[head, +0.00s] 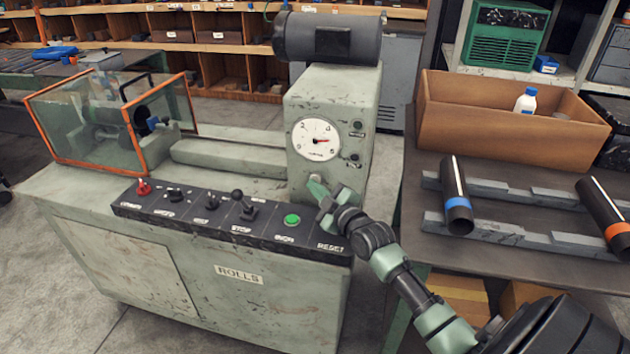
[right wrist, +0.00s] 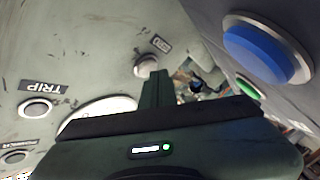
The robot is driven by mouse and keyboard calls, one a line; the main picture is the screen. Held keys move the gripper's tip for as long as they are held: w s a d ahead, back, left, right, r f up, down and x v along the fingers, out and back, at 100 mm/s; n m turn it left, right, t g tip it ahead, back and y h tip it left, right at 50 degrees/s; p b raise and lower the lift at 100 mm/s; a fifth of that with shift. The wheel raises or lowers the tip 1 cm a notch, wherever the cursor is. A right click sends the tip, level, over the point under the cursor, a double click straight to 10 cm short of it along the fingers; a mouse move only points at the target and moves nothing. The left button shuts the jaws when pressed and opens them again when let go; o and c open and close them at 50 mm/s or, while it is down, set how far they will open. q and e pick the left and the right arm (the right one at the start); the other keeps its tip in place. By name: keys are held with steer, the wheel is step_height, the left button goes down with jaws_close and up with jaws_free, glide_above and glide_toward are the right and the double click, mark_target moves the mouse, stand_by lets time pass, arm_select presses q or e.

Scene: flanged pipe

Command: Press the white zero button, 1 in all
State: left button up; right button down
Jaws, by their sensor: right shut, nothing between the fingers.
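The white zero button (right wrist: 146,65) shows in the right wrist view as a small pale round button in a ring on the grey-green machine face, beside a small label (right wrist: 161,45). My right gripper (right wrist: 160,74) is shut and empty, its fingertips just beside that button in the picture; I cannot tell whether they touch it. My left gripper is in neither view.
A large blue button (right wrist: 262,48) and a green button (head: 292,220) are on the sloping black panel (head: 180,212), with levers to the left. A TRIP button (right wrist: 36,109) is on the machine face. A bench with pipes (head: 457,200) and a wooden box (head: 510,140) stands right.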

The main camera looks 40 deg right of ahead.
mark_target(310, 224)
steer(key=shift+w+d, duration=0.2)
steer(key=shift+d, duration=0.05)
stand_by(0.6)
steer(key=shift+s+a+r+p, duration=0.1)
steer(key=shift+s+a+p, duration=0.4)
steer(key=shift+p, duration=0.15)
steer(key=shift+s+a, duration=0.1)
steer(key=shift+a, duration=0.05)
steer(key=s+a+p, duration=0.2)
steer(key=shift+a+p, duration=0.25)
steer(key=shift+p, duration=0.1)
steer(key=shift+s+a+p, duration=0.45)
steer(key=shift+s+a, duration=0.15)
steer(key=shift+a, duration=0.05)
